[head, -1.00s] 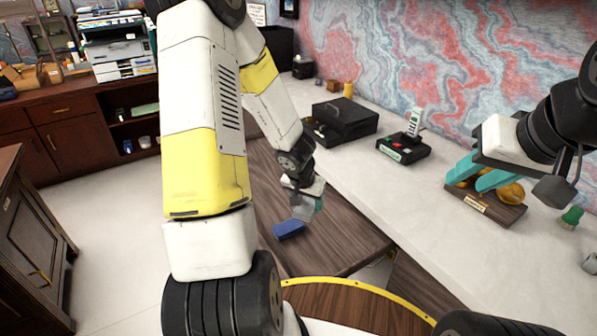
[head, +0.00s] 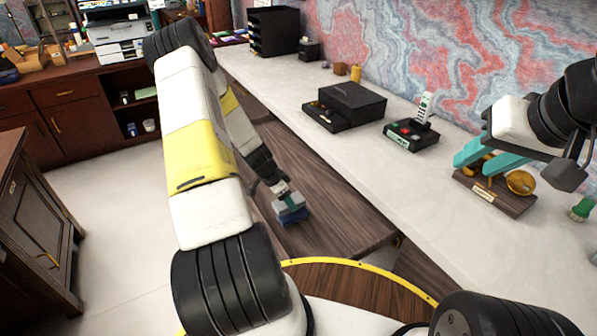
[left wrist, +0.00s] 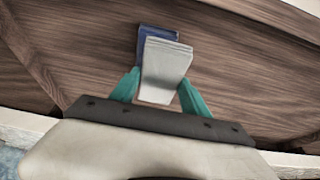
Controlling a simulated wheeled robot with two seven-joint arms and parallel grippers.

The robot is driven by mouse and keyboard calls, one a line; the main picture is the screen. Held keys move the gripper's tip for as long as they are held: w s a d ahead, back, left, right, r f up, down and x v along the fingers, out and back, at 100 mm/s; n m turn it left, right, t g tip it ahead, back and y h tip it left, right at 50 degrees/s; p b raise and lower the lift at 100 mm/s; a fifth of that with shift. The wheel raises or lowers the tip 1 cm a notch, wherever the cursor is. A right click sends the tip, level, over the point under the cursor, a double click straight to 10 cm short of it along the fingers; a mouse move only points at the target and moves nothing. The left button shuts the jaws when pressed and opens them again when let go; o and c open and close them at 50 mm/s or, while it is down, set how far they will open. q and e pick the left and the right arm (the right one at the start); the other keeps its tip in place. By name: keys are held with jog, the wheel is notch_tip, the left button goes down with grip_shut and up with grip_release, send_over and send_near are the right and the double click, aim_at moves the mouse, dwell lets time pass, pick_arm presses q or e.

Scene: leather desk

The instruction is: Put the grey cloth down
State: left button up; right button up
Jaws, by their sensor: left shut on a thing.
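The grey cloth (head: 290,206), a folded flat pad, is held between the teal fingers of my left gripper (head: 284,194). In the left wrist view the grey cloth (left wrist: 165,66) sits between both fingertips and overlaps a folded blue cloth (left wrist: 154,34). In the head view the blue cloth (head: 294,219) lies on the dark wooden surface right under the grey one. I cannot tell whether the two touch. My right gripper (head: 474,162) is empty, its teal fingers apart, over a wooden plaque with gold pieces (head: 490,197).
The dark wood surface (head: 345,215) around the cloths is bare. A cabinet (head: 35,215) stands at the left.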

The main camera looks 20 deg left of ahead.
pick_arm(q)
jog(key=w+a, duration=0.1)
jog(key=w, duration=0.1)
jog(key=w+a, duration=0.2)
jog(key=w, duration=0.1)
jog(key=w+a+f, duration=0.1)
jog(key=w, duration=0.1)
jog(key=shift+w+a, duration=0.3)
jog(key=shift+f, duration=1.65)
jog(key=shift+f, duration=0.1)
jog(key=o, duration=1.3)
